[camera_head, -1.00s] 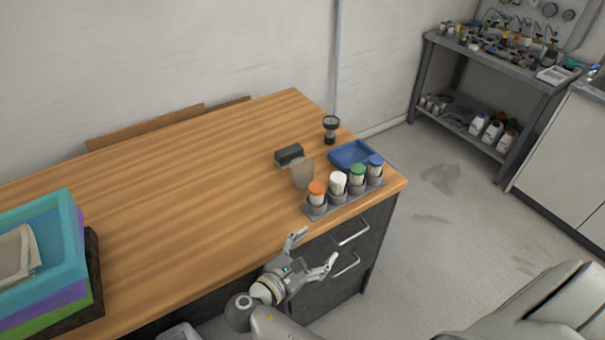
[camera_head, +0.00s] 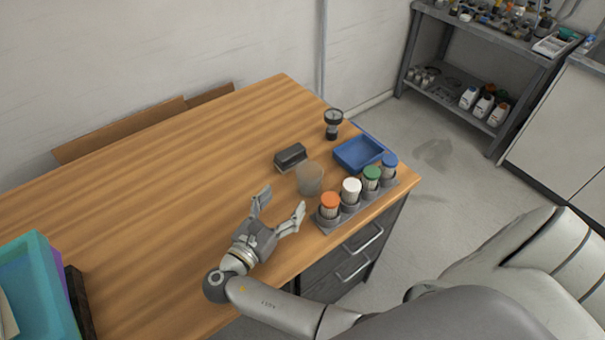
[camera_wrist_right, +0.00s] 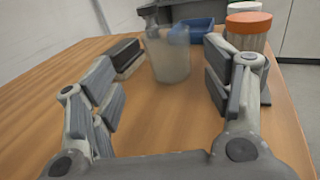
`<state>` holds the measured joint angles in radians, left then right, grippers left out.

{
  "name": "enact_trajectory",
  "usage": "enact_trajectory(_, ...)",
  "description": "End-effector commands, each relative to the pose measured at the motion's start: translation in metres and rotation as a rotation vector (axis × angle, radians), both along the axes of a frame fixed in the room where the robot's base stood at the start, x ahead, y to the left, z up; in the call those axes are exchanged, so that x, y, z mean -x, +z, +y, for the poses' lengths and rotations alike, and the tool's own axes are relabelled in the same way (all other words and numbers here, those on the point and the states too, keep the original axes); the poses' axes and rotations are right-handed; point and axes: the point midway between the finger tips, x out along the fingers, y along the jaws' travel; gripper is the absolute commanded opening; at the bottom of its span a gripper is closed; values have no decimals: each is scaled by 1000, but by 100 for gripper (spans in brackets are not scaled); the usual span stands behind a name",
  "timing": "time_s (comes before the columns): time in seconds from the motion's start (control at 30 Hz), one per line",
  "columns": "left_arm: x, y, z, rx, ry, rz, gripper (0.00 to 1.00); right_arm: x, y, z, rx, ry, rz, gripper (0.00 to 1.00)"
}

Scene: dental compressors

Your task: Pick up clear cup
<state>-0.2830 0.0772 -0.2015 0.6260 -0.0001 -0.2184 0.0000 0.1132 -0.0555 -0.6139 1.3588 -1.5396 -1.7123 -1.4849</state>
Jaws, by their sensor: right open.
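The clear cup (camera_head: 310,178) stands upright on the wooden table, behind the row of capped jars. It is translucent and greyish. My right gripper (camera_head: 280,203) is open and empty over the table, in front and to the left of the cup, with its fingers pointing towards it. In the right wrist view the cup (camera_wrist_right: 171,58) stands beyond and between the two open fingers (camera_wrist_right: 160,95), not touched by them. My left gripper is not in view.
A rack of jars with orange (camera_head: 330,201), white, green and blue caps stands right of the cup. A black block (camera_head: 290,157), a blue tray (camera_head: 345,157) and a dark gauge-like object (camera_head: 333,122) are close behind. Stacked coloured bins (camera_head: 40,275) stand at left. The table's middle is clear.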

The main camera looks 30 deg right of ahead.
Motion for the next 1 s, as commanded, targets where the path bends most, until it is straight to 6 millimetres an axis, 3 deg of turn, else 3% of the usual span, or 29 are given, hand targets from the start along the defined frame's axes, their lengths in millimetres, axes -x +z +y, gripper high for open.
enact_trajectory(0.2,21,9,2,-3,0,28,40,-16,3,-32,1,-3,-2,72)
enact_trajectory(0.37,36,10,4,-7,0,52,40,-22,1,-45,0,-1,-1,72)
enact_trajectory(0.73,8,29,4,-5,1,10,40,-42,3,-86,0,-1,0,72)
enact_trajectory(1.0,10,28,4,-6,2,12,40,-44,0,-90,-4,0,-1,70)
